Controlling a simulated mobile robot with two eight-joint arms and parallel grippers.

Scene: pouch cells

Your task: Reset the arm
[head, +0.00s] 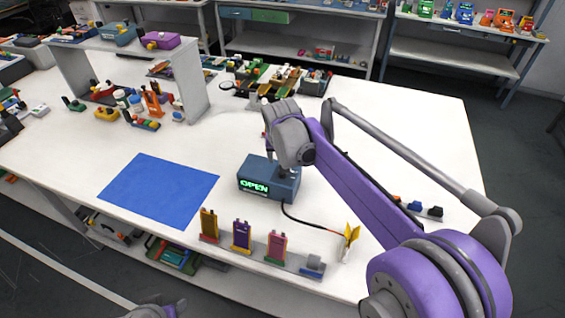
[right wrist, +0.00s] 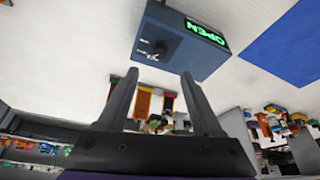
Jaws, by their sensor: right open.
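My right arm reaches in from the right in the head view, its wrist above the blue-grey box (head: 268,181) with a green lit "OPEN" display. In the right wrist view my right gripper (right wrist: 160,78) has its two fingers spread with nothing between them, and the box (right wrist: 180,45) is just beyond the fingertips, apart from them as far as I can tell. My left gripper is not visible; only a bit of my arm shows at the bottom left.
A blue mat (head: 158,190) lies left of the box. A cable runs from the box to a yellow clip-like piece (head: 350,238) at the front. A white riser (head: 190,75) and many small parts fill the back of the white table (head: 425,130). Small blue and black pieces (head: 415,206) lie right of the arm.

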